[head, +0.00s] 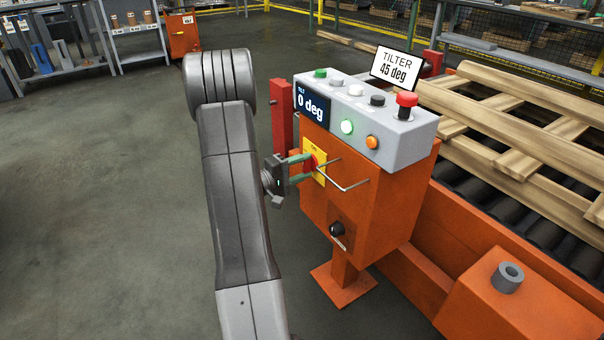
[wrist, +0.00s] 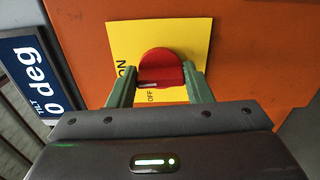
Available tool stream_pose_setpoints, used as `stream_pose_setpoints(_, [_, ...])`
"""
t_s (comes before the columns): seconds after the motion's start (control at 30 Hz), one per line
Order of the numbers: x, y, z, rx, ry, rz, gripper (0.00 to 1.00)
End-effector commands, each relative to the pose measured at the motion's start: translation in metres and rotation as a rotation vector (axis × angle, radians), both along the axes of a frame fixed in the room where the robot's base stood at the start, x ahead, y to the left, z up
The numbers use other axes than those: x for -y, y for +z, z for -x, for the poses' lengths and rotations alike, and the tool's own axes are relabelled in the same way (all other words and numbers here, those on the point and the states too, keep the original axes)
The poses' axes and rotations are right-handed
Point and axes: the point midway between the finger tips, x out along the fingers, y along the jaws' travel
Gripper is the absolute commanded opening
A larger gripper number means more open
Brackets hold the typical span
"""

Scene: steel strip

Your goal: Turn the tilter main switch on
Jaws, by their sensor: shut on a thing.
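The tilter main switch is a red rotary knob (head: 313,162) on a yellow plate (head: 321,175), on the left-facing side of the orange control pedestal. In the wrist view the knob (wrist: 162,69) sits between the two green fingers of my gripper (wrist: 160,92), which are shut on its sides. ON is printed left of the knob and OFF below it, both partly covered. A short white mark shows on the knob's lower left; I cannot tell surely which label it points to. In the head view my gripper (head: 303,167) reaches the knob from the left.
A bent metal rod guard (head: 345,186) sticks out close beside the switch. A black knob (head: 337,229) is below. The grey panel (head: 400,137) carries several buttons, a red mushroom button (head: 405,104) and a "0 deg" display (head: 312,104). A sign (head: 396,66) reads "TILTER 45 deg".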

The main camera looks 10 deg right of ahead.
Motion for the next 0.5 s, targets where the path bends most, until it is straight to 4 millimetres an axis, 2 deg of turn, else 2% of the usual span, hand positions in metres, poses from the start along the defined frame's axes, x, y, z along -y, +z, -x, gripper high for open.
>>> stream_pose_setpoints(0.5, [0.0001, -0.0015, 0.0006, 0.061, -0.001, -0.025, 0.23])
